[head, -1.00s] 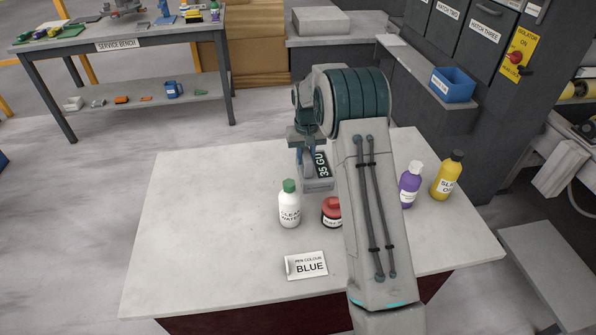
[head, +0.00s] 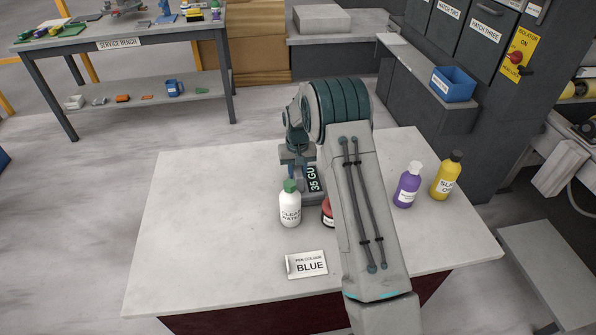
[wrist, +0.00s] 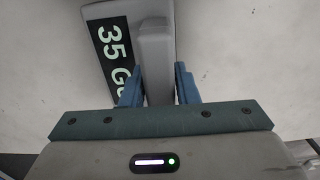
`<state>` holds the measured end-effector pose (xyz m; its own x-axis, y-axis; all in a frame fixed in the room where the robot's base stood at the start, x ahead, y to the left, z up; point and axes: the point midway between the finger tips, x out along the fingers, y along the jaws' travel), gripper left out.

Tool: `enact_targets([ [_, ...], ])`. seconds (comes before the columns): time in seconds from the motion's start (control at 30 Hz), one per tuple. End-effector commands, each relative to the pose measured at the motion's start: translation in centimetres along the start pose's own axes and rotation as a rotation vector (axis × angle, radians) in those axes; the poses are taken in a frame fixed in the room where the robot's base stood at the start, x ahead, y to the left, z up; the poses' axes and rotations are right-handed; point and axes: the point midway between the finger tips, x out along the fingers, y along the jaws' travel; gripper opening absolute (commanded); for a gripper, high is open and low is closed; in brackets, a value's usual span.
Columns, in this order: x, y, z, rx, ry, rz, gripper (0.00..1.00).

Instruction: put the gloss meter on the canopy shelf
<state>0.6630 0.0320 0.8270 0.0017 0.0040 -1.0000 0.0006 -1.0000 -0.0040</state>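The gloss meter (head: 312,180) is a grey device with a black "35 GU" display, seen over the slab behind the white bottle. In the wrist view its grey upright grip (wrist: 156,60) stands between my two blue fingers. My gripper (wrist: 158,85) appears closed on that grip, with a finger at each side. In the head view my gripper (head: 298,160) is partly hidden by my arm. I cannot tell how far the meter is above the slab. No shelf labelled canopy is readable; a grey ledge (head: 415,70) runs below the hatches at right.
On the slab (head: 210,230) stand a white clean-water bottle (head: 290,205), a partly hidden red pot (head: 327,213), a purple bottle (head: 407,187), a yellow bottle (head: 447,177) and a "BLUE" card (head: 306,264). A blue bin (head: 453,84) sits on the ledge. The slab's left side is clear.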

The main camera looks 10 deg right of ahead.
Motion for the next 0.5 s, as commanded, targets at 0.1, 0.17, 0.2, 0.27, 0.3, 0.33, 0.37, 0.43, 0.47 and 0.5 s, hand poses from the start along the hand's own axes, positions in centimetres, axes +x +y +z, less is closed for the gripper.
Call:
enact_targets([
  [0.1,0.0,0.0,0.0,0.000,-0.001,0.000,0.45],
  [0.17,0.0,0.0,0.0,0.000,-0.001,0.000,0.45],
  [0.2,0.0,0.0,0.0,0.000,-0.001,0.000,0.45],
  [0.27,0.0,0.0,0.0,0.000,-0.001,0.000,0.45],
  [0.3,0.0,0.0,0.0,0.000,-0.001,0.000,0.45],
  [0.33,-0.1,0.0,0.0,0.000,-0.001,0.000,0.45],
  [0.37,-0.2,0.0,0.0,0.000,-0.001,0.000,0.45],
  [0.43,-0.6,0.0,0.0,0.000,0.001,0.000,0.45],
  [0.47,-0.9,0.0,-0.1,0.000,0.002,0.000,0.45],
  [0.5,-1.5,0.0,-0.1,0.000,0.002,0.000,0.45],
])
